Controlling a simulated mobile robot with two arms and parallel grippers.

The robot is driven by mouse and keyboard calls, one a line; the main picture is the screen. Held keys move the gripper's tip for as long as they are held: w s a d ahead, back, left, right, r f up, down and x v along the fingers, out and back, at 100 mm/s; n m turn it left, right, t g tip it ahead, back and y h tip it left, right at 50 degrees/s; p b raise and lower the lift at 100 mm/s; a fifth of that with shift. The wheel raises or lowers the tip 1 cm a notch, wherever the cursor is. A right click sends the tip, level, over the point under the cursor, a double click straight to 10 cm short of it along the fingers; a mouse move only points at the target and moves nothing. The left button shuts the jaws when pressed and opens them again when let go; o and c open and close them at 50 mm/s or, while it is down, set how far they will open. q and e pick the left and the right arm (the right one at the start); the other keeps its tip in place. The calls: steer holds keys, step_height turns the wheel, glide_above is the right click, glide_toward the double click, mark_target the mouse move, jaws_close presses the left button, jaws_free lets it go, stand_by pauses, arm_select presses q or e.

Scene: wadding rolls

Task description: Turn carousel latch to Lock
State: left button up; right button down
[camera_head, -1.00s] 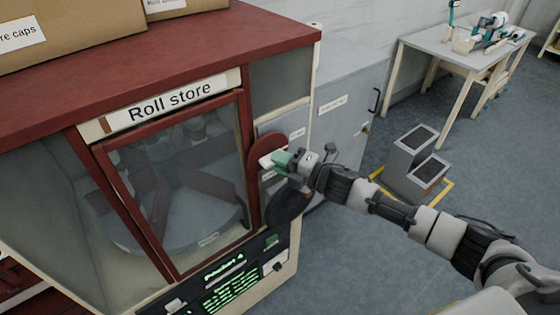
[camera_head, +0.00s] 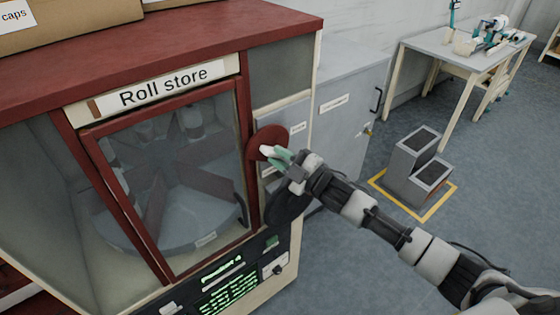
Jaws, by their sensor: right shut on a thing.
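The carousel latch has a round red plate (camera_head: 262,135) on the front panel, right of the glass door of the Roll store (camera_head: 165,86). Its pale handle (camera_head: 265,150) shows at the tips of my right gripper (camera_head: 277,156). The right gripper is shut on this handle, and its green fingers hide part of it and of the plate. The handle is tilted, with its visible end toward the upper left. A small label (camera_head: 298,128) by the plate is too small to read. My left gripper is not in view.
Behind the glass door a round carousel (camera_head: 180,230) with dividers shows. A panel with a lit green display (camera_head: 228,292) lies below. A grey cabinet (camera_head: 345,120) and a stepped grey block (camera_head: 418,168) stand to the right, with open floor around.

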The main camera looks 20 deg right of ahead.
steer(key=m, duration=0.1)
steer(key=m+t, duration=0.1)
steer(key=m+b, duration=0.1)
steer(key=shift+a+f+m, duration=0.1)
steer(key=shift+f+m, duration=0.15)
steer(key=shift+m, duration=0.05)
steer(key=m+t, duration=0.1)
steer(key=m, duration=0.1)
steer(key=m+h, duration=0.1)
steer(key=shift+m+t+h, duration=0.3)
steer(key=shift+m+t, duration=0.1)
steer(key=m+t+h, duration=0.1)
steer(key=m, duration=0.2)
steer(key=m+t+h, duration=0.1)
steer(key=m+h, duration=0.1)
steer(key=m, duration=0.2)
steer(key=shift+s+a, duration=0.1)
steer(key=shift+a, duration=0.05)
steer(key=shift+m, duration=0.4)
steer(key=c, duration=1.1)
jaws_free()
steer(key=shift+r, duration=0.1)
steer(key=b+v, duration=0.3)
steer(key=v, duration=0.7)
steer(key=shift+s, duration=0.4)
